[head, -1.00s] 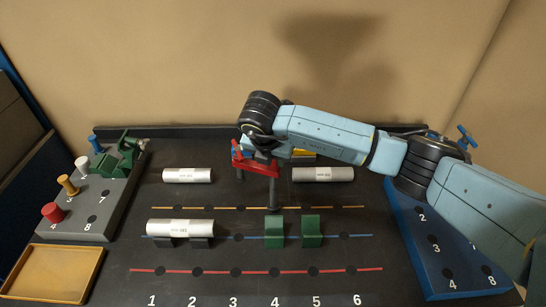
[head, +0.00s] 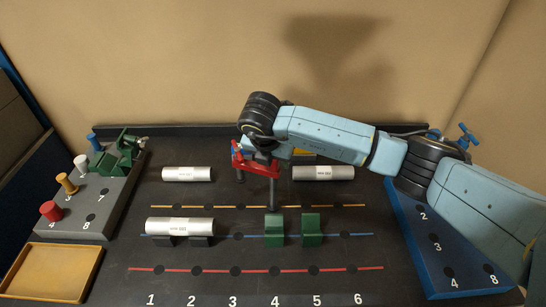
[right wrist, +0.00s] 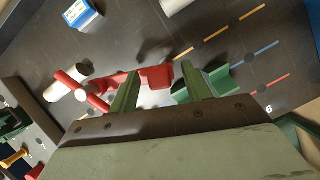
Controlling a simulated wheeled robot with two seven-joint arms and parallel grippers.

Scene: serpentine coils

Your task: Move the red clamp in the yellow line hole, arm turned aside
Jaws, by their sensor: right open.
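The red clamp (head: 262,167) is upright in the head view. Its dark post comes down at the yellow line (head: 328,206), around the fourth hole from the left; whether it is seated in the hole cannot be told. My right gripper (right wrist: 161,92) is open, its two fingers on either side of the clamp's red block (right wrist: 157,77) in the right wrist view. The clamp's red arm reaches left there, over or beside a pale cylinder. In the head view my right wrist hides the clamp's top. My left gripper is out of view.
Silver tubes lie behind the yellow line, left (head: 187,174) and right (head: 323,173). Another tube (head: 180,226) rests on dark supports at the blue line. A grey peg block (head: 70,224) and blue block (head: 424,262) flank the board.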

